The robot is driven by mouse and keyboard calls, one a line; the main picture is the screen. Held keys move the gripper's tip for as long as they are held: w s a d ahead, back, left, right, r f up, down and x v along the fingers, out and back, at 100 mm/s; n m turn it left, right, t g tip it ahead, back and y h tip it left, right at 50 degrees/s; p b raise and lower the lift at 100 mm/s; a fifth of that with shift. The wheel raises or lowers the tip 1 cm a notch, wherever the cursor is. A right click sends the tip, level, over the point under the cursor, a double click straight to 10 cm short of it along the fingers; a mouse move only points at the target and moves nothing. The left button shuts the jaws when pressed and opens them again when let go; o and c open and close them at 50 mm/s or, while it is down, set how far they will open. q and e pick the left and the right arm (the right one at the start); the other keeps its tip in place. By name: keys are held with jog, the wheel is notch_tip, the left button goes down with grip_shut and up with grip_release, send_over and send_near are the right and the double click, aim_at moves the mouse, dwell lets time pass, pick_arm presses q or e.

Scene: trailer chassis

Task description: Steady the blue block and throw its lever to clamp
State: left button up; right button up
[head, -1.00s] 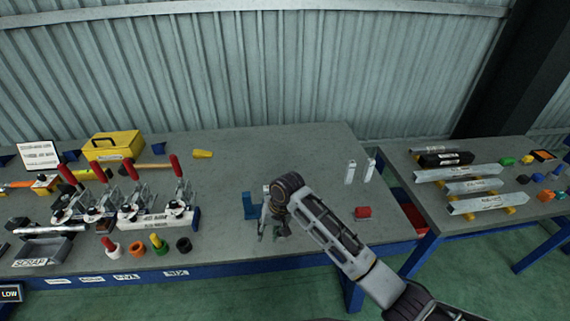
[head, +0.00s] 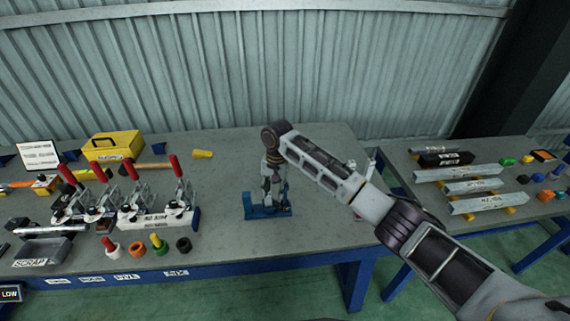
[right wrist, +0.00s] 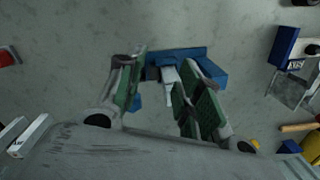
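The blue block (head: 252,207) stands on the grey bench right of the row of clamps, partly hidden by my right gripper (head: 272,200). In the right wrist view the blue block (right wrist: 182,54) lies beyond and partly between my fingertips (right wrist: 160,85). A pale upright part (right wrist: 168,77), possibly its lever, shows between the green-padded fingers. The fingers are apart and point down over the block. I cannot tell whether either one touches it. My left gripper is not in view.
Several clamps with red handles (head: 175,165) stand on the bench at left, near coloured pegs and rings (head: 137,248). A yellow box (head: 113,146) is behind them. A second bench with grey bars (head: 490,203) stands at right. Bare bench surrounds the block.

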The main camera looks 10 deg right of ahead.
jog(key=w+d+r+m+h, duration=0.1)
jog(key=w+d+r+m, duration=0.2)
jog(key=w+d+r, duration=0.1)
notch_tip(320, 180, up, 3)
jog(key=shift+w+d+f, duration=0.15)
jog(key=shift+w+d, duration=0.1)
jog(key=shift+w, duration=0.55)
